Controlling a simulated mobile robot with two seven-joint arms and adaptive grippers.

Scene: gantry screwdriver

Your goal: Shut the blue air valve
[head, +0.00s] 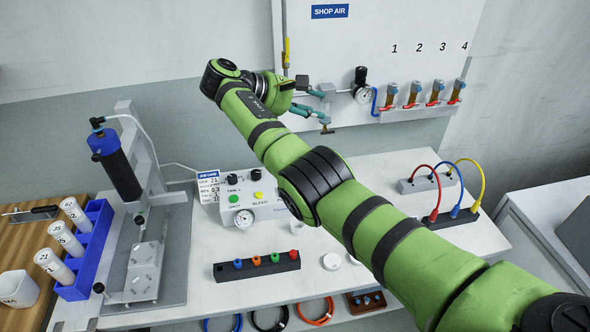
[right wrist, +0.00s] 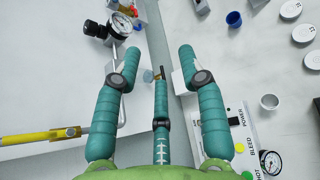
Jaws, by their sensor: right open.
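The white SHOP AIR panel (head: 390,40) on the back wall carries valves numbered 1 to 4. Valve 1 (head: 391,97), valve 2 (head: 413,95), valve 3 (head: 436,93) and valve 4 (head: 458,91) have grey-blue tops, brass-coloured bodies and red handles. I cannot tell which is the blue air valve. A yellow handle (head: 286,52) stands upright at the panel's left. My right gripper (head: 322,106) is before the panel's lower left, its teal fingers spread, empty; it shows in the right wrist view (right wrist: 160,60). My left gripper is out of view.
A black regulator with a gauge (head: 361,92) and blue hose sits between my fingers and the valves. Below stand a white control box (head: 243,203), a black block with coloured plugs (head: 257,266) and arched cables (head: 455,190). My right arm crosses above the table (head: 400,285).

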